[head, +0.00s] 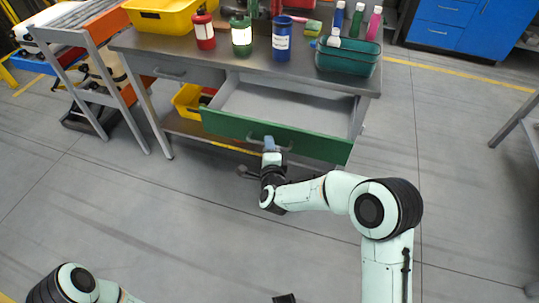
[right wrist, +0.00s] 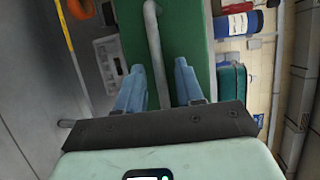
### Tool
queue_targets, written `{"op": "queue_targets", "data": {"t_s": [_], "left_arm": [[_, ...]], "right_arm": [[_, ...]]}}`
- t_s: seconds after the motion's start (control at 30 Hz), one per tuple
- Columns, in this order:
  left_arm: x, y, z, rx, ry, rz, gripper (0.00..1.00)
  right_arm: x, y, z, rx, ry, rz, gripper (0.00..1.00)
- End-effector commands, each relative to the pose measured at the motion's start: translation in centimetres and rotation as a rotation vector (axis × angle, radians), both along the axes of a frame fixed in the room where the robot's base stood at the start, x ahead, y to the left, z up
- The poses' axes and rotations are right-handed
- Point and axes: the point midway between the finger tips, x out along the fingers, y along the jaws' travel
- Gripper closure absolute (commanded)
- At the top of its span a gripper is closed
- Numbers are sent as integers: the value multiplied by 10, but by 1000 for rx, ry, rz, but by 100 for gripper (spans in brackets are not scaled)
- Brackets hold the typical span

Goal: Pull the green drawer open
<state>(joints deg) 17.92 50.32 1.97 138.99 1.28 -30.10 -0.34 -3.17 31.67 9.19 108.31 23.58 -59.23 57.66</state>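The green drawer (head: 225,124) stands pulled out of the workbench, its empty grey inside showing in the head view. Its front also shows in the right wrist view (right wrist: 185,32). My right gripper (head: 270,146) is at the drawer's handle, in front of the green face. In the right wrist view the grey handle bar (right wrist: 153,35) runs between my two blue fingers (right wrist: 158,85), with gaps on both sides, so the gripper looks open around it. Part of my left arm shows at the bottom left of the head view; its gripper cannot be made out.
The workbench (head: 200,50) carries a yellow bin (head: 165,17), red, green and blue containers, several bottles and a teal basket (head: 347,58). Another yellow bin (head: 187,100) sits on the shelf below. A blue cabinet (head: 455,25) stands at the back right. The floor before the drawer is mostly clear.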

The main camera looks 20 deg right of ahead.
Motion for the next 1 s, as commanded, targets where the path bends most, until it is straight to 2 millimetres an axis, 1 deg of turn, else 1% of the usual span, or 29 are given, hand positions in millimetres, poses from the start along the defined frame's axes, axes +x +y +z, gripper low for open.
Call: {"op": "queue_targets", "data": {"t_s": [0.17,0.4,0.5,0.6,0.77,1.0], "left_arm": [[-4,-2,3,-5,10,-4,57],[-10,-5,8,-13,27,-12,57],[-12,-6,10,-15,31,-13,57],[-13,-6,10,-17,35,-15,57],[-14,-7,11,-18,37,-16,57],[-15,-7,11,-18,38,-16,57]], "right_arm": [[-24,5,6,0,1,2,63],[-77,16,17,0,1,4,63],[-96,20,20,0,1,4,63],[-111,23,23,1,0,4,63],[-124,25,25,1,1,3,63],[-126,25,25,0,0,2,63]]}}
